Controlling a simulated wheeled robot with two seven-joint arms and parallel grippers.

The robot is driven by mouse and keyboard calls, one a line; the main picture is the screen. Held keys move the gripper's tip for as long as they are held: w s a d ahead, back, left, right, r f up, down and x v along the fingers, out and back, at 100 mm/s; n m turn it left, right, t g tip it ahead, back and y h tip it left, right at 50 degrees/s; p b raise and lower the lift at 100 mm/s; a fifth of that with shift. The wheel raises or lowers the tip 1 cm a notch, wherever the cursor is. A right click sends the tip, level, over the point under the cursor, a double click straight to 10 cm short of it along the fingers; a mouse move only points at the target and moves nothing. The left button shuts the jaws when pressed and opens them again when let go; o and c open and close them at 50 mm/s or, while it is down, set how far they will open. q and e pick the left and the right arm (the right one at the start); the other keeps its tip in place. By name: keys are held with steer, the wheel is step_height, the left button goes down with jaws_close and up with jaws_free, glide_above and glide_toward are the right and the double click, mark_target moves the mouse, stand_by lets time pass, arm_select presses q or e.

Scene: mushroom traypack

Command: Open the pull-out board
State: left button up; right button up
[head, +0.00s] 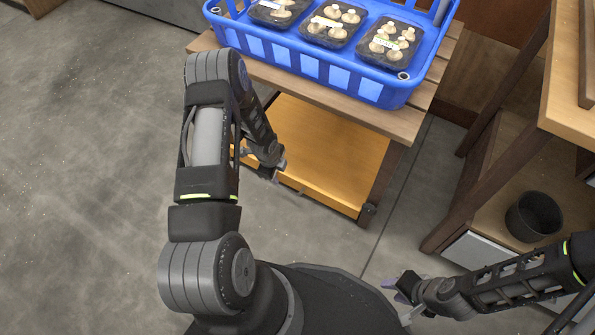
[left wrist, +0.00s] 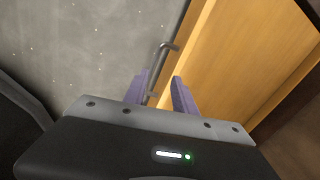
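The pull-out board (head: 325,150) is a flat orange-yellow wooden panel beneath the top of the wooden table. It fills much of the left wrist view (left wrist: 225,55). A dark bar handle (left wrist: 164,62) runs along its front edge. My left gripper (head: 272,174) is at the board's front edge, by the handle. In the left wrist view its two purple fingers (left wrist: 160,92) are apart, and the near end of the handle shows between them; contact cannot be told. My right gripper (head: 402,297) is at the lower right, away from the board, with its fingers apart and empty.
A blue crate (head: 372,92) with several black trays of mushrooms stands on the wooden table (head: 440,75). At the right, a wooden shelf unit (head: 490,200) holds a dark pot (head: 534,217). The grey floor left of the table is clear.

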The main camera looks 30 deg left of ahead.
mark_target(280, 185)
arm_select(q)
steer(key=shift+s+m, duration=0.4)
steer(key=shift+m, duration=0.6)
steer(key=shift+f, duration=0.15)
steer(key=b+x, duration=0.3)
steer(key=x, duration=0.4)
steer(key=shift+f, duration=0.35)
steer(key=shift+c, duration=0.5)
jaws_close()
